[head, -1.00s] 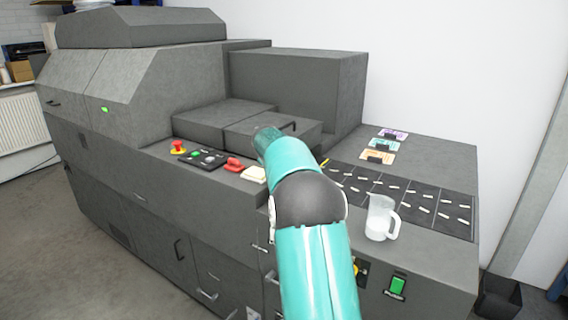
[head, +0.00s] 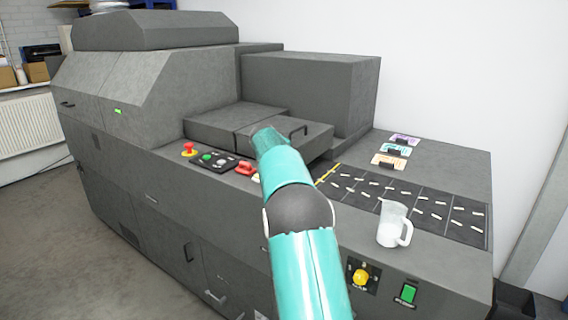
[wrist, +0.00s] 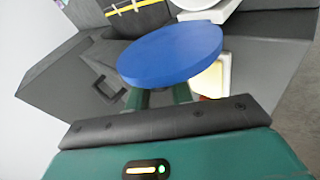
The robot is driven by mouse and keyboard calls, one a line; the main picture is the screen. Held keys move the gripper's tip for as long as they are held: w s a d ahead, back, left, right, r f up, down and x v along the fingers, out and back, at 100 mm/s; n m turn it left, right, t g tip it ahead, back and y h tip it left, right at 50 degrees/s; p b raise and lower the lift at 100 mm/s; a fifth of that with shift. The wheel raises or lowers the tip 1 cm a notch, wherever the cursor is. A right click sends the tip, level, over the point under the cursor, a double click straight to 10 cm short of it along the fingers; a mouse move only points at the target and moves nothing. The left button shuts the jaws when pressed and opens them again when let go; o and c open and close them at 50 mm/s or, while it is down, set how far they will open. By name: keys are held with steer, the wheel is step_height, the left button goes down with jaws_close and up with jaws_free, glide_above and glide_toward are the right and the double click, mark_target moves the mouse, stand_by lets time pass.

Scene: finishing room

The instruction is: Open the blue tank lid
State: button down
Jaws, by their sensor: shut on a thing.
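The blue tank lid (wrist: 170,54) is a flat round disc in the wrist view, just beyond my gripper (wrist: 160,95). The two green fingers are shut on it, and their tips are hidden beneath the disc. A white round rim (wrist: 222,14) shows past the lid at the top edge; the lid is offset from it and overlaps it in the picture. I cannot tell how far apart they are in height. In the head view my arm hides the gripper, the lid and the rim.
A grey machine with a black handle (head: 298,132) fills the head view. Red, green and yellow controls line its front, including a yellow knob (head: 361,276). Coloured cards (head: 397,151) lie behind.

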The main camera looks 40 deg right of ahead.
steer(key=c, duration=1.3)
jaws_free()
steer(key=shift+w+f, duration=0.1)
steer(key=shift+w, duration=0.05)
steer(key=v, duration=1.4)
steer(key=shift+s, duration=0.2)
